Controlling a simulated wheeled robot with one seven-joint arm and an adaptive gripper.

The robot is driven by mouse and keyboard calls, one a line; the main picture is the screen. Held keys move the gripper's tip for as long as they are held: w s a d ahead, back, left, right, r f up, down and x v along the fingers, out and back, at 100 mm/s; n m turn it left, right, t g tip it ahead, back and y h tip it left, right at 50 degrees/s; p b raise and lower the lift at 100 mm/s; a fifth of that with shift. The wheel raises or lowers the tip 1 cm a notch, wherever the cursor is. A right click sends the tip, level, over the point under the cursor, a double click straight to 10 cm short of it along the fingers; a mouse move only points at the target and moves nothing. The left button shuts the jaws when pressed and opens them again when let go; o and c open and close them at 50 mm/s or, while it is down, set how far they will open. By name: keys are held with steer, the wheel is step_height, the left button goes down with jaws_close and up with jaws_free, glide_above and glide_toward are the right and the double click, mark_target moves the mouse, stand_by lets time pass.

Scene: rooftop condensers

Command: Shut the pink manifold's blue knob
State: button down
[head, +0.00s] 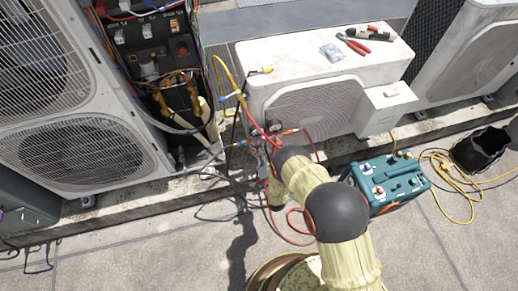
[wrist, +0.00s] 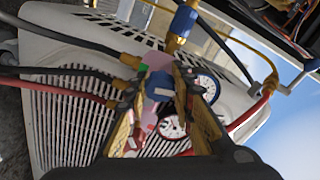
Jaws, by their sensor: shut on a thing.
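The pink manifold (wrist: 143,70) shows in the wrist view behind and between my fingers, mostly covered by them. Its blue knob (wrist: 158,86) sits between the two fingertips of my gripper (wrist: 160,78), which is shut on it. Two round gauges with white faces show close by: one low between the fingers (wrist: 172,126), one right of the right finger (wrist: 207,88). In the head view the manifold area (head: 268,135) is small, with dark gauges and hoses in front of the condenser; my arm partly hides it, and the knob cannot be made out.
Black, yellow and red hoses run around the manifold, with a blue fitting (wrist: 183,20) above it. A white condenser (head: 315,90) carries red pliers (head: 353,44) and other small items on top. A teal machine (head: 388,183) and a black bucket (head: 480,150) stand at right.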

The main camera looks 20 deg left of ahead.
steer(key=shift+m, duration=0.9)
steer(key=c, duration=1.5)
jaws_free()
steer(key=v, duration=1.2)
